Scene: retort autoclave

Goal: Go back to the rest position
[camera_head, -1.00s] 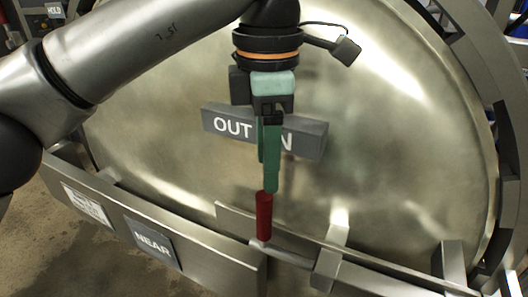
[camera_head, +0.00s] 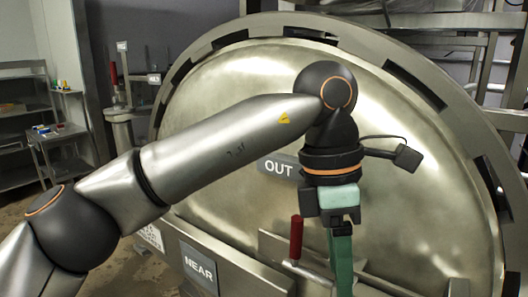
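My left gripper (camera_head: 342,270), with green fingers, hangs pointing down in front of the large round metal door (camera_head: 410,215). It is to the right of the red handle (camera_head: 296,238) in the picture, with a gap between them. Its fingers overlap in this view and their tips run toward the bottom edge, so whether they are open cannot be told. Nothing held shows. The red handle stands upright on a metal bar low on the door. My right gripper is not in view.
A sign reading OUT (camera_head: 278,167) is partly hidden behind my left arm. A NEAR plate (camera_head: 198,268) is on the bar at lower left. A metal trolley (camera_head: 65,160) and shelves (camera_head: 22,125) stand far left. Metal framing is at the upper right.

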